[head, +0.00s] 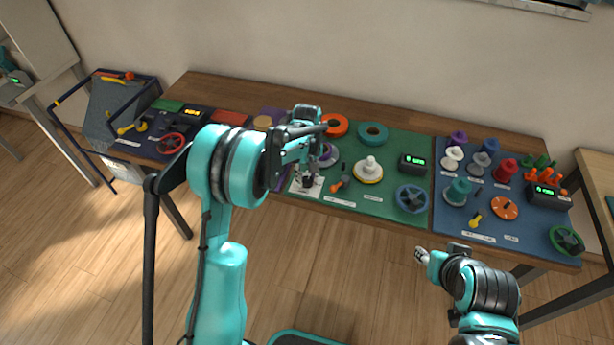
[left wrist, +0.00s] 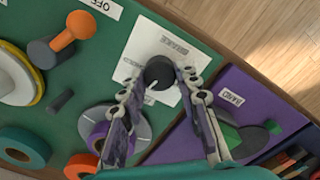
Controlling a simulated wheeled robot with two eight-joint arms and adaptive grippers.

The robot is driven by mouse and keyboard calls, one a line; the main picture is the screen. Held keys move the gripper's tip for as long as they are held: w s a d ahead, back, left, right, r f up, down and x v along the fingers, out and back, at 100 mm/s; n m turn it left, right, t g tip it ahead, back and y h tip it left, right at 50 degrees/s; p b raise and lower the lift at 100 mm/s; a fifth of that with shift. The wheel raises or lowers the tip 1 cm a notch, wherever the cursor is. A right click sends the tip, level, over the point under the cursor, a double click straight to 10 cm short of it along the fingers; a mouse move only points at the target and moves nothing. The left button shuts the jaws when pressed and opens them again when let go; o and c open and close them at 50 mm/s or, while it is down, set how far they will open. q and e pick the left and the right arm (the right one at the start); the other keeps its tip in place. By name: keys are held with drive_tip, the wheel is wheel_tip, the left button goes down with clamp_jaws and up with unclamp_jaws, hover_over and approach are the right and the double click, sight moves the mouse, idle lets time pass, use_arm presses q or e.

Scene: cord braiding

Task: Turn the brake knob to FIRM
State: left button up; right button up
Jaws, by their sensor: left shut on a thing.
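The brake knob (left wrist: 158,72) is a small black round knob with a white pointer line, on a white plate (left wrist: 178,46) with a printed label I cannot read. In the head view the knob (head: 307,182) sits near the front edge of the green mat, partly hidden by my gripper. My left gripper (left wrist: 160,80) is above the plate with its two fingers on either side of the knob, shut on it; it also shows in the head view (head: 306,172). My right gripper (head: 424,256) is in front of the table, away from the knob, its fingers too small to judge.
An orange lever (left wrist: 67,34) stands by an OFF label (left wrist: 100,6). A grey disc with a purple ring (left wrist: 105,128) lies close to my left fingers. Bare floor lies in front of the table.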

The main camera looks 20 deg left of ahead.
sight(307, 179)
use_arm(q)
drive_tip(key=shift+n, duration=1.5)
drive_tip(key=o, duration=1.2)
drive_tip(key=shift+c, duration=0.2)
wheel_tip(307, 179, up, 12)
